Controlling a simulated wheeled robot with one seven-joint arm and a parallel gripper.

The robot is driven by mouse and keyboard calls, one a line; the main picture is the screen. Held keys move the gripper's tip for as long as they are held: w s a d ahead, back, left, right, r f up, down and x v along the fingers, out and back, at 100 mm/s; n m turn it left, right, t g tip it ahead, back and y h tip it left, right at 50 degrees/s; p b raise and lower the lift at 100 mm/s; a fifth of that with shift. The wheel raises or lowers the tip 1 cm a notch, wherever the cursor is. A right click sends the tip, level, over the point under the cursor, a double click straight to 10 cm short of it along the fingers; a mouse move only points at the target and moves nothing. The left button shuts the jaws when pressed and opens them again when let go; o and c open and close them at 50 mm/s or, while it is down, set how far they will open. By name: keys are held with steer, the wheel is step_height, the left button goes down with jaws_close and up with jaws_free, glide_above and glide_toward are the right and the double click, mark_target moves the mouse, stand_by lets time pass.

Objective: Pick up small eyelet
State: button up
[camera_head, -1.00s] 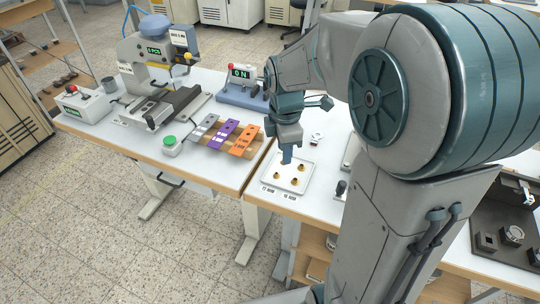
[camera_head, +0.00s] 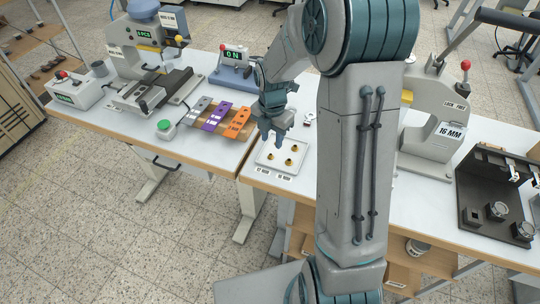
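Several brass-coloured eyelets lie on a white tray (camera_head: 258,163) on the near right table: one at the left (camera_head: 271,156), one at the upper right (camera_head: 294,148) and one at the lower right (camera_head: 289,162). I cannot tell by size which is the small one. Two labels (camera_head: 273,174) sit at the tray's front edge, too small to read surely. My gripper (camera_head: 273,141) points down over the tray's back part, near the left eyelet. Its fingers are small in view, and I cannot tell whether they are open or whether they hide another eyelet.
Purple (camera_head: 215,117), orange and grey strips lie on a wooden board left of the tray. My arm hides the middle of the table.

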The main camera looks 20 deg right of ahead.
mark_target(271, 157)
steer(key=shift+w+a+f+p, duration=0.1)
steer(key=shift+w+f+p, duration=0.1)
steer(key=shift+f, duration=1.45)
steer(key=shift+w+a+f+p, duration=0.1)
steer(key=shift+f+p, duration=0.1)
steer(key=shift+f, duration=1.45)
jaws_close()
